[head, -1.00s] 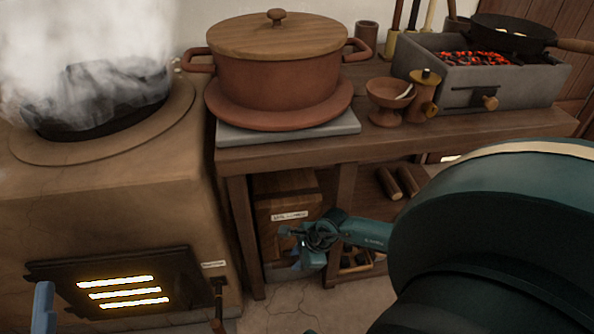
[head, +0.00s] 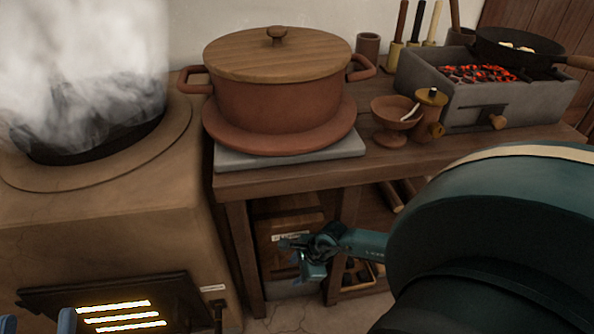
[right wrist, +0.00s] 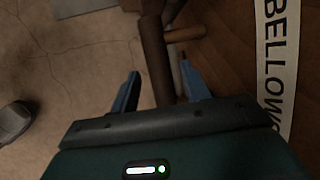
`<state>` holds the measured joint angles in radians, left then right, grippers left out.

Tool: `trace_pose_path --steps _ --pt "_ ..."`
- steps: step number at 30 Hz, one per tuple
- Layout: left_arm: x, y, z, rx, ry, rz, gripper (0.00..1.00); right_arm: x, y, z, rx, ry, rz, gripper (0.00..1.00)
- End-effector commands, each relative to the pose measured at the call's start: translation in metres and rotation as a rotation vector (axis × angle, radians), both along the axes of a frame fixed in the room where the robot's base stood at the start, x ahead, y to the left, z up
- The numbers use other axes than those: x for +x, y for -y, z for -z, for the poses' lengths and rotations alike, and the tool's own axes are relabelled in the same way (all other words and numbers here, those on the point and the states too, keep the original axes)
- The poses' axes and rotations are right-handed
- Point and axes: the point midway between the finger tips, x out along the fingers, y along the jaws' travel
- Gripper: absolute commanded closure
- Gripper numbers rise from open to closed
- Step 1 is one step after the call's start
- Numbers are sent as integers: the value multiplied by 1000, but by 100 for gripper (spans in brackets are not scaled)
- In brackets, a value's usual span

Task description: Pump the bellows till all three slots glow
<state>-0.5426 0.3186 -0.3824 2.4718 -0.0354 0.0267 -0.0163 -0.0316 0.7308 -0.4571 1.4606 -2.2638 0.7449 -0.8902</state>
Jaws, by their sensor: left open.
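The dark stove door (head: 185,297) at lower left has three slots (head: 124,316), all glowing bright yellow. The bellows (head: 288,215), a wooden box with a white label, sits under the table, partly behind my right gripper (head: 318,250). In the right wrist view its label (right wrist: 278,70) reads "BELLOW" before being cut off. My right gripper (right wrist: 160,88) has its blue fingers apart; a brown wooden bar (right wrist: 152,45) shows between and beyond them, apparently not clamped. My left gripper (head: 38,322) shows only its two separated blue fingertips at the bottom edge, in front of the stove.
A steaming dark pan (head: 90,135) sits on the clay stove (head: 110,230). The table (head: 400,165) holds a lidded pot (head: 275,105), a small bowl (head: 398,112) and a brazier with red coals (head: 450,110). My right arm covers the lower right.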

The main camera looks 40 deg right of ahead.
Motion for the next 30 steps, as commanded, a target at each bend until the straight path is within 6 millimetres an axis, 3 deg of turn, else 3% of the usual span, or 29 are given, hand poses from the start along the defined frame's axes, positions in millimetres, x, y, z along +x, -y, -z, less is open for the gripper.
trace_pose_path --steps 7,11,14,21,30 --pt "1 0 -4 0 11 0 53 -1 0 -2 -1 -1 0 53" --pt "2 0 -12 0 -1 0 53 -6 4 -16 -3 -2 1 53" --pt "-6 1 10 -1 -118 -11 53 -12 8 -33 -2 -2 -1 53" --pt "-5 -3 8 55 -104 -38 53 -24 16 -63 -2 -1 -1 53" --pt "-5 -3 11 69 -101 -44 53 -27 17 -68 0 0 1 53"
